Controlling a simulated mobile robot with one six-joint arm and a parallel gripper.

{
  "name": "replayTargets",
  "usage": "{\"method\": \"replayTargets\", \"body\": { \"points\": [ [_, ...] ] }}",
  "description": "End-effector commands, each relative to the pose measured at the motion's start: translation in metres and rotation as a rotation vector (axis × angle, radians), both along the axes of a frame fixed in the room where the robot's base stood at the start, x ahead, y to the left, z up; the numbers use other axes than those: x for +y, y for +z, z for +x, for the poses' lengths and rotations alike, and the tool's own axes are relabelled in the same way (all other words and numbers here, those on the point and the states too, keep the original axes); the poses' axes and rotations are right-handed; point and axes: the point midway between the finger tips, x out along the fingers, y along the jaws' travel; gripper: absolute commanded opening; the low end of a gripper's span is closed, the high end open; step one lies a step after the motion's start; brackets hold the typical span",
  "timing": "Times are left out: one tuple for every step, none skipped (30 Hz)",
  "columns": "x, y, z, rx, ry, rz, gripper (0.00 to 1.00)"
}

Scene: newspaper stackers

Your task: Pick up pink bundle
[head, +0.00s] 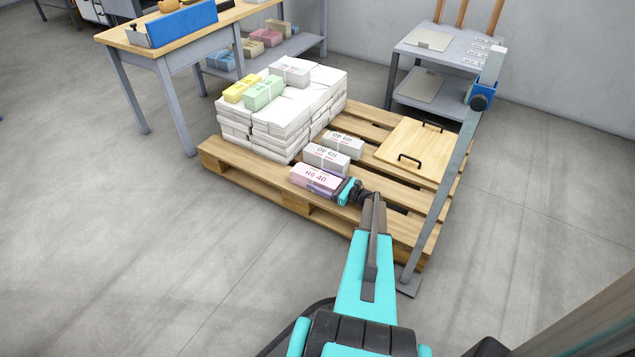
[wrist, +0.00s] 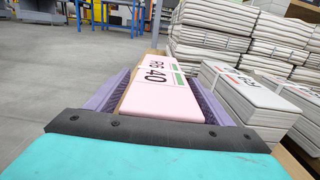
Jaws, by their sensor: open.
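The pink bundle (head: 316,178) lies on the near edge of the wooden pallet, marked "R6 40". In the wrist view the pink bundle (wrist: 158,92) lies lengthwise ahead between the two purple fingers. My gripper (head: 330,183) is at the bundle's right end in the head view, low over the pallet. In the wrist view my gripper (wrist: 158,100) is open, with one finger on each side of the bundle. Whether the fingers touch its sides I cannot tell. The bundle's near end is partly hidden by the gripper's dark front edge.
Two white bundles (head: 326,158) lie just behind the pink one on the pallet (head: 245,174). A tall white stack (head: 265,125) with yellow and green bundles on top stands left. A wooden board with handles (head: 415,149) and an upright grey post (head: 440,190) are at right.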

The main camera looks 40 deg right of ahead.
Motion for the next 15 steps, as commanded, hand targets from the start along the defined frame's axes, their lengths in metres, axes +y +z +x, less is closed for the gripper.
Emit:
{"method": "replayTargets", "body": {
  "points": [
    [-0.0001,-0.0001,-0.0002,0.0,0.0,0.0,0.75],
    [-0.0002,-0.0001,-0.0003,0.0,0.0,0.0,0.75],
    [-0.0002,-0.0002,-0.0004,0.0,0.0,0.0,0.75],
    [-0.0003,-0.0002,-0.0004,0.0,0.0,0.0,0.75],
    [-0.0003,-0.0002,-0.0004,0.0,0.0,0.0,0.75],
    [-0.0003,-0.0002,-0.0005,0.0,0.0,0.0,0.75],
    [-0.0004,-0.0003,-0.0006,0.0,-0.001,0.0,0.75],
    [-0.0004,-0.0003,-0.0006,0.0,-0.001,0.0,0.75],
    [-0.0005,-0.0003,-0.0007,0.0,-0.001,0.0,0.75],
    [-0.0005,-0.0003,-0.0007,0.0,-0.001,0.0,0.7],
    [-0.0005,-0.0003,-0.0008,0.0,-0.001,0.0,0.65],
    [-0.0006,-0.0003,-0.0009,0.0,-0.001,0.0,0.58],
    [-0.0006,-0.0004,-0.0009,0.0,-0.001,0.0,0.53],
    [-0.0006,-0.0004,-0.0009,0.0,-0.001,0.0,0.48],
    [-0.0007,-0.0004,-0.001,0.0,-0.001,0.0,0.41]
  ]
}}
